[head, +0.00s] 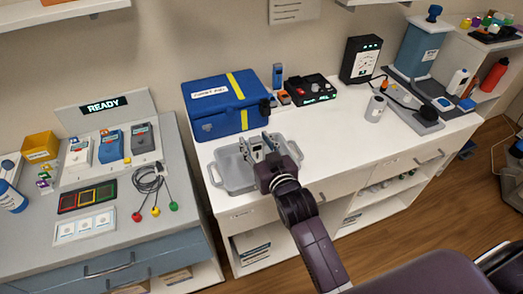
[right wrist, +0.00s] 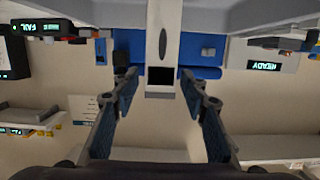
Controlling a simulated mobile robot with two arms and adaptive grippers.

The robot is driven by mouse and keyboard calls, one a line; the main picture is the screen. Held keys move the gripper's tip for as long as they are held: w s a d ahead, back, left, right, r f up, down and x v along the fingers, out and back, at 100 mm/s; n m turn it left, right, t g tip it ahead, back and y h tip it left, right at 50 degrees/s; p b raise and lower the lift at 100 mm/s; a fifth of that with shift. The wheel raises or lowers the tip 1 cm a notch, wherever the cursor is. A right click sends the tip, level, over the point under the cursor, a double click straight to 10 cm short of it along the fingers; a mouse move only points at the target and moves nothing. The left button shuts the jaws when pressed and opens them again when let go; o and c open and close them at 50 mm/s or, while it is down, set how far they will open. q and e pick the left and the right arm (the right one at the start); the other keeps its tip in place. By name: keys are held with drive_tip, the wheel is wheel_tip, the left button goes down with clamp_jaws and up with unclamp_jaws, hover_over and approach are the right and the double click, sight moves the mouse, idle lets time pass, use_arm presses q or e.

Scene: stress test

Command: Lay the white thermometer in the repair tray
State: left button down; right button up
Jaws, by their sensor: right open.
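The grey repair tray (head: 232,178) lies on the white counter, in front of the blue case. My right gripper (head: 258,147) is over the tray, its fingers pointing toward the back. A pale, slim thing with a dark window, seemingly the white thermometer (head: 257,153), shows between its fingers. In the right wrist view the thermometer (right wrist: 163,35) stands between the open fingertips of the gripper (right wrist: 160,88), with gaps on both sides. Whether its far end rests on the tray floor is hard to tell. My left gripper is not in view.
The blue case (head: 215,105) with a yellow stripe stands right behind the tray. A black device (head: 312,90) is to its right. A grey bench (head: 130,235) with a READY panel (head: 103,105) is at left. The counter right of the tray is clear.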

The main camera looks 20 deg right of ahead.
drive_tip(key=s+r+b, duration=0.1)
drive_tip(key=s+r, duration=0.1)
drive_tip(key=s, duration=0.9)
drive_tip(key=shift+s+d+b, duration=0.2)
drive_tip(key=shift+s+b, duration=0.15)
drive_tip(key=shift+b, duration=0.05)
